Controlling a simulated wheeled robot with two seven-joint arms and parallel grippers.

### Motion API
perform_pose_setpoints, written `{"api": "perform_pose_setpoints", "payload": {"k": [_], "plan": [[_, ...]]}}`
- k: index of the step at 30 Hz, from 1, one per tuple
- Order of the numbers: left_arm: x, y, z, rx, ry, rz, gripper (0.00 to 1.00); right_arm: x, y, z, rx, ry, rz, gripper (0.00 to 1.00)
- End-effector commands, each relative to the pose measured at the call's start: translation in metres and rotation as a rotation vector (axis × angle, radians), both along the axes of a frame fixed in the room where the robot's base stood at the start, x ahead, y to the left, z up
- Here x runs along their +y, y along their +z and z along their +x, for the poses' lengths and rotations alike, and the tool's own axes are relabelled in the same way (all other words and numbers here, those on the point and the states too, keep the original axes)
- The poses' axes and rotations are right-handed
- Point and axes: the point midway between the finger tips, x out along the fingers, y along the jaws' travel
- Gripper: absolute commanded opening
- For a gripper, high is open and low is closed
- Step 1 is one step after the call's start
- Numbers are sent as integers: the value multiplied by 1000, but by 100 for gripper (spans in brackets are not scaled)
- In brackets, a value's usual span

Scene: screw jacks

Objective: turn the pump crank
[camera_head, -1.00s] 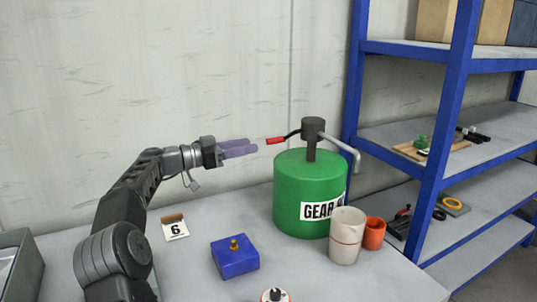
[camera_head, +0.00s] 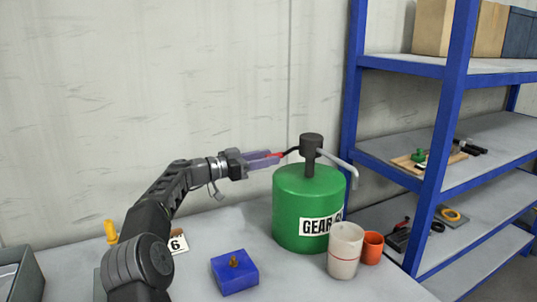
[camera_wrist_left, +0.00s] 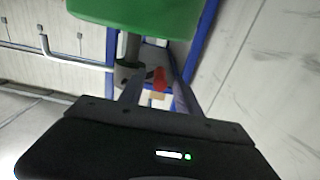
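The green drum pump (camera_head: 297,205) marked "GEAR" stands on the grey table, with a dark pump head (camera_head: 311,147) on top and a grey spout pointing right. Its black crank arm reaches left to a red handle (camera_head: 279,154). My left gripper (camera_head: 267,159) is level with the handle, its purple fingers overlapping the handle's end. In the left wrist view the red handle (camera_wrist_left: 160,80) shows between the two parted fingers (camera_wrist_left: 158,95), with space visible around it. Whether a finger touches it I cannot tell. My right gripper is out of view.
A white beaker (camera_head: 344,251) and an orange cup (camera_head: 372,247) stand at the drum's front right. A blue block (camera_head: 235,272) and a number 6 card (camera_head: 179,243) lie nearer my left arm. A blue-framed shelf (camera_head: 438,175) stands at right.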

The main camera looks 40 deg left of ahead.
Motion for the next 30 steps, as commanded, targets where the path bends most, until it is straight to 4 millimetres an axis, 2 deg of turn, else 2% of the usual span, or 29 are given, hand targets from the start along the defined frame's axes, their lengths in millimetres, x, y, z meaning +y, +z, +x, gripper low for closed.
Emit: {"api": "perform_pose_setpoints", "payload": {"k": [4,11,26,30], "plan": [[-4,0,8,1,1,0,40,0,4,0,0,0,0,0],[-4,-1,9,1,1,0,40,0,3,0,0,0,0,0],[-4,0,8,1,2,0,0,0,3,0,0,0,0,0],[-4,0,8,1,2,0,0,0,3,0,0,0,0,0]]}}
